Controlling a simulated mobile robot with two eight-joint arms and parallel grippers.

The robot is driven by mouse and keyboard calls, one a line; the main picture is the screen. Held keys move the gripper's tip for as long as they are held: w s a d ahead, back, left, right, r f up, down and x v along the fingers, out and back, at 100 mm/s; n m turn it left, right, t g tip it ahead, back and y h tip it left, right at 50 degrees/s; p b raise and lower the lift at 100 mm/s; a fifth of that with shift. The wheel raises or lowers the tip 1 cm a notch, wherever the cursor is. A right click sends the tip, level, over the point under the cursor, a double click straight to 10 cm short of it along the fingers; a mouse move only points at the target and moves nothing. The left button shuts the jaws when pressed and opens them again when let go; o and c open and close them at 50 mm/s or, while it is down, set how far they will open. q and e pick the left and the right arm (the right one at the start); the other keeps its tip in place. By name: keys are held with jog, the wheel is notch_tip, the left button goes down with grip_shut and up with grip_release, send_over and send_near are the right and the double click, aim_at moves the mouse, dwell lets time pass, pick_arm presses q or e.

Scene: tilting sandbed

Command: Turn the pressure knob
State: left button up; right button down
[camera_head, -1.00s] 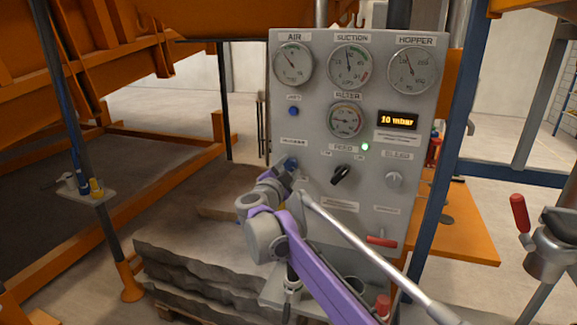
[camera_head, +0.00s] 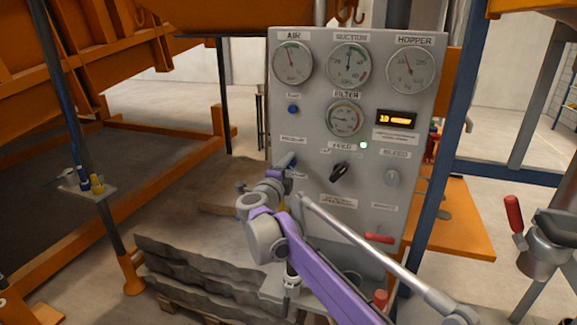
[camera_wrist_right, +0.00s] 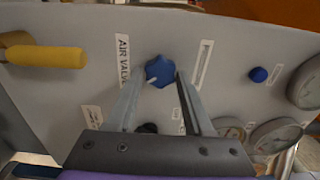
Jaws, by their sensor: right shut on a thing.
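The blue pressure knob (camera_wrist_right: 160,72) shows in the right wrist view, a faceted knob with a pale pointer mark, on the grey control panel (camera_head: 308,150). My right gripper (camera_wrist_right: 160,88) has one grey finger on each side of it and is shut on it. In the head view my right gripper (camera_head: 284,169) reaches the panel's left part, under the PRESSURE label (camera_head: 292,140), and mostly hides the knob. The AIR gauge (camera_head: 293,64) has its needle pointing up, slightly left. My left gripper is not in view.
A black FEED switch (camera_head: 339,172), a grey BLEED knob (camera_head: 392,178) and a red lever (camera_head: 379,238) are on the panel. A yellow handle (camera_wrist_right: 45,56) is in the wrist view. Grey slabs (camera_head: 190,272) lie below left; an orange frame (camera_head: 180,160) stands left.

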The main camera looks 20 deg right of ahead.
dwell(0.5)
jog(key=shift+c, duration=1.5)
grip_release()
jog(key=b+v, duration=0.1)
jog(key=v, duration=1)
jog(key=shift+b, duration=0.35)
jog(key=shift+w, duration=0.15)
